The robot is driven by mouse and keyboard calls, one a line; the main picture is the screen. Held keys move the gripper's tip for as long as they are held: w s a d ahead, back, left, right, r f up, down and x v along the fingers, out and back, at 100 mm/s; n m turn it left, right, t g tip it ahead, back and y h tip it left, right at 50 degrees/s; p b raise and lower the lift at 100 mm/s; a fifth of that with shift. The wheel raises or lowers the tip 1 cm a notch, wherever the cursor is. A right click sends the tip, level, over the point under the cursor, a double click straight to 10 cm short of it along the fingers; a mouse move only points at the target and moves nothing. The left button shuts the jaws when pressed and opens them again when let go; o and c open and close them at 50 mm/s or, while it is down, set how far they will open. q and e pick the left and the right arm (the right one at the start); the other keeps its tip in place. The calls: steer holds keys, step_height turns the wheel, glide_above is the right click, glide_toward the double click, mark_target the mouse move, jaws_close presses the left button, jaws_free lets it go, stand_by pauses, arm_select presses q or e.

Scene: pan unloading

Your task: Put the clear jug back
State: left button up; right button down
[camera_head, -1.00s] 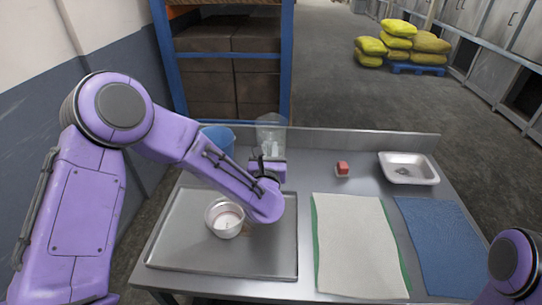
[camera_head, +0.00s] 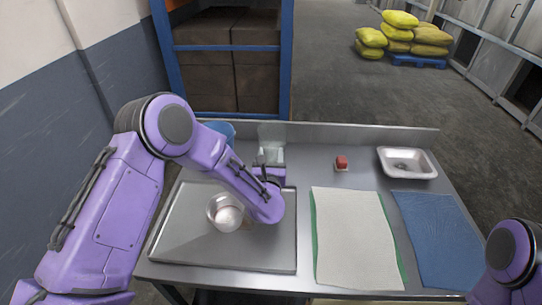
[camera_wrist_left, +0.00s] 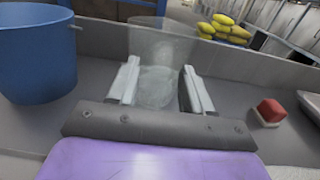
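The clear jug (camera_head: 271,133) stands upright at the back of the metal table, near the raised back edge. Its see-through body also shows in the left wrist view (camera_wrist_left: 160,60), between the two fingers. My left gripper (camera_head: 270,160) is behind the metal tray and appears shut on the jug, with a finger against each side. The jug's base is partly hidden by the gripper, so I cannot tell whether it touches the table. My right arm shows only as a link at the lower right; its gripper is out of view.
A blue bucket (camera_wrist_left: 38,55) stands close left of the jug. A red block (camera_head: 342,162), white dish (camera_head: 408,163), white cloth (camera_head: 355,240) and blue mat (camera_head: 438,235) lie to the right.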

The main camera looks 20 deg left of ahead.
arm_select(q)
steer(key=shift+s, duration=0.1)
steer(key=b+v, duration=0.3)
steer(key=v, duration=0.8)
steer(key=shift+s+d+b, duration=0.1)
steer(key=shift+s+b, duration=0.15)
steer(key=shift+b, duration=0.15)
steer(key=shift+s, duration=0.2)
